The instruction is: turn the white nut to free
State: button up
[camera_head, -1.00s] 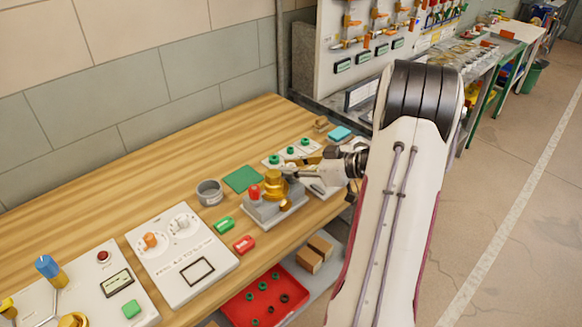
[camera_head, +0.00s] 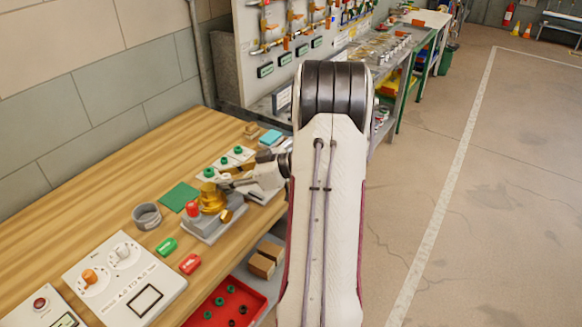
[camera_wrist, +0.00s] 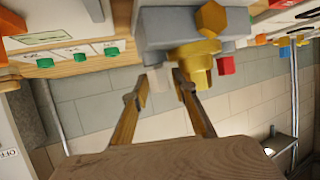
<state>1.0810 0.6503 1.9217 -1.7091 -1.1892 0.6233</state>
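A grey block (camera_wrist: 180,28) carries a brass valve body (camera_wrist: 195,62), a brass hex nut (camera_wrist: 211,18) and a red cap (camera_wrist: 226,67) in the wrist view. A pale, whitish piece (camera_wrist: 159,78), which looks like the white nut, sticks out of the block's side. My gripper (camera_wrist: 161,84) has a finger on either side of it, seemingly apart from it; contact is hard to make out. In the head view my gripper (camera_head: 240,181) is at the far right side of the brass valve (camera_head: 211,197) on its grey base (camera_head: 208,228). The white nut is hidden there.
A panel with orange and white knobs (camera_head: 165,288) lies at the front left. A grey ring (camera_head: 147,216), green block (camera_head: 166,246) and red block (camera_head: 190,264) lie near the valve. A plate with green knobs (camera_head: 220,167) stands behind my gripper. A red tray (camera_head: 250,300) is below.

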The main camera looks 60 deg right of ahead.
jog(key=shift+a+m+t+h, duration=0.1)
jog(key=shift+m+t+h, duration=0.3)
jog(key=shift+m+h, duration=1.25)
jog(key=v, duration=0.8)
jog(key=s+d+f+g+h, duration=0.1)
jog(key=d, duration=0.2)
jog(key=s+d+f+n+g+h, duration=0.1)
jog(key=d+h, duration=0.1)
jog(key=d, duration=0.2)
jog(key=s+d+f+n+h, duration=0.1)
jog(key=d+f+h, duration=0.1)
jog(key=d, duration=0.2)
jog(key=shift+d+g, duration=0.15)
jog(key=shift+g, duration=0.25)
jog(key=s+d+f+g+h, duration=0.2)
jog(key=s+d+g+h, duration=0.2)
jog(key=d, duration=0.7)
jog(key=s+g, duration=0.2)
jog(key=s, duration=0.2)
jog(key=shift+s, duration=0.4)
